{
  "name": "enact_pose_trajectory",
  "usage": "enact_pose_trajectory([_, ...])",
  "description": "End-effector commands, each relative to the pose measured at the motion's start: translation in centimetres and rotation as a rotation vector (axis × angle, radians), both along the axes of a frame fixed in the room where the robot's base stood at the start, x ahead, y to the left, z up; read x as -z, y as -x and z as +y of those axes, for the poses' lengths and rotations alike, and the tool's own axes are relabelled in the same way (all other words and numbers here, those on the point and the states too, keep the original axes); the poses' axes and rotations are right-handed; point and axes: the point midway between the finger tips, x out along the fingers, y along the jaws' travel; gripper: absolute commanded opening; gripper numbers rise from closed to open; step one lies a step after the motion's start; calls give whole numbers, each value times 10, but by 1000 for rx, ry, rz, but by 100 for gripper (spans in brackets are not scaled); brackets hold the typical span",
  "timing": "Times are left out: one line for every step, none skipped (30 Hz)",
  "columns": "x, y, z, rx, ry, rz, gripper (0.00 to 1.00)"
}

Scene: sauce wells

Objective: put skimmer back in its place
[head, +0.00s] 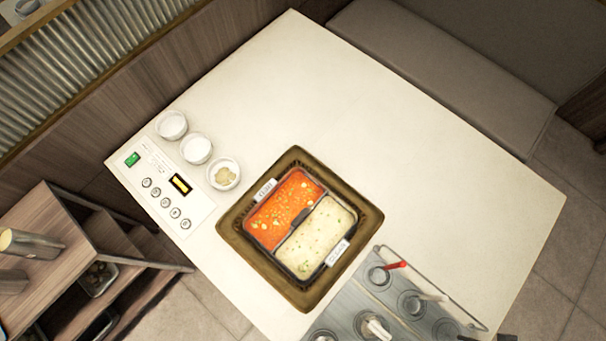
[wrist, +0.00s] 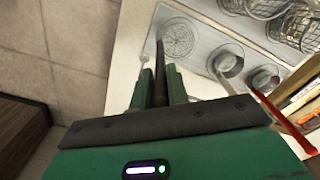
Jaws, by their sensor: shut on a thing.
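My gripper (wrist: 161,82) is in the wrist view, its two green fingers shut on a dark, upright-looking handle, which I take for the skimmer's handle (wrist: 160,62). The handle's far end reaches to the edge of a round perforated disc (wrist: 180,39) in the grey metal rack (wrist: 206,85). I cannot tell whether that disc is the skimmer's head or the bottom of a well. The rack also shows at the bottom of the head view (head: 346,306). My gripper is not clearly seen in the head view.
Beside the disc, one well (wrist: 228,63) holds a grey utensil and another (wrist: 266,78) a red-handled one (wrist: 290,127). Wire baskets (wrist: 297,30) stand at the upper right. A two-part soup pot (head: 300,222) and several small bowls (head: 197,149) stand on the table (head: 420,150).

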Motion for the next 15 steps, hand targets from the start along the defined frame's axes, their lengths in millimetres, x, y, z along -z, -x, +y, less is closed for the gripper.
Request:
enact_pose_trajectory([2, 0, 0, 0, 0, 0, 0])
enact_pose_trajectory([3, 0, 0, 0, 0, 0, 0])
enact_pose_trajectory([3, 0, 0, 0, 0, 0, 0])
enact_pose_trajectory([3, 0, 0, 0, 0, 0, 0])
enact_pose_trajectory([4, 0, 0, 0, 0, 0, 0])
enact_pose_trajectory([4, 0, 0, 0, 0, 0, 0])
enact_pose_trajectory([3, 0, 0, 0, 0, 0, 0])
enact_pose_trajectory([3, 0, 0, 0, 0, 0, 0])
enact_pose_trajectory([3, 0, 0, 0, 0, 0, 0])
enact_pose_trajectory([4, 0, 0, 0, 0, 0, 0])
enact_pose_trajectory([4, 0, 0, 0, -1, 0, 22])
enact_pose_trajectory([4, 0, 0, 0, -1, 0, 30])
enact_pose_trajectory([4, 0, 0, 0, -1, 0, 36])
enact_pose_trajectory([4, 0, 0, 0, -1, 0, 42])
enact_pose_trajectory([4, 0, 0, 0, 0, 0, 42])
